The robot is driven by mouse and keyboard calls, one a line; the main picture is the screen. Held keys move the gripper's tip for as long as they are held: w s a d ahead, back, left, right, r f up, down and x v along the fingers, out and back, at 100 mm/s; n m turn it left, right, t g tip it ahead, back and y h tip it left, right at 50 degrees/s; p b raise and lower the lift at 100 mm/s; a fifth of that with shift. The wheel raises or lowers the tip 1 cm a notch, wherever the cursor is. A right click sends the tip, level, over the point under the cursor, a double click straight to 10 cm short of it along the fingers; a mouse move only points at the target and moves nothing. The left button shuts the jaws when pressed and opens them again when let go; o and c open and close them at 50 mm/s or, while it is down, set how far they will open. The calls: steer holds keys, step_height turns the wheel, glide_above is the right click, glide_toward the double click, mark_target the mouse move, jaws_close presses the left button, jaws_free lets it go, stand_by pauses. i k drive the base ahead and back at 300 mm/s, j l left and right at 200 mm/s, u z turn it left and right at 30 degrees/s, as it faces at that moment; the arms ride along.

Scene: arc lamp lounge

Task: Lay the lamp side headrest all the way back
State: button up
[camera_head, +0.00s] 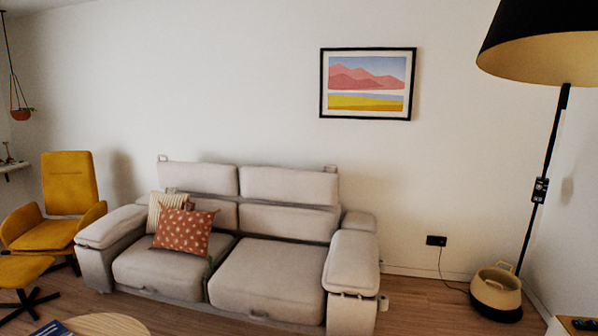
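The grey sofa (272,274) stands against the back wall and has two headrests. The lamp side headrest (289,186) is the right one and stands upright above the right back cushion. The other headrest (205,178) is on the left and also stands upright. A small metal loop shows at each outer top corner of the pair. The arc lamp (540,190) is to the right of the sofa, with a large black shade at the top right. My gripper is not in view.
Two cushions, patterned red (184,230) and striped (165,208), rest on the left seat. A basket (497,289) stands by the lamp. A yellow armchair (67,184) is at left. A round wooden table (106,325) is at the front left. Bare floor lies between sofa and basket.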

mark_target(287, 186)
steer(key=i+l+z, duration=0.55)
steer(key=i, duration=0.4)
steer(key=i+l+z, duration=0.3)
steer(key=i, duration=0.25)
steer(key=i+z, duration=0.3)
steer(key=i, duration=0.2)
steer(key=i+u, duration=0.15)
steer(key=i, duration=0.55)
steer(key=i+u, duration=0.2)
steer(key=i, duration=0.55)
steer(key=i+l+u, duration=0.15)
steer(key=i, duration=0.55)
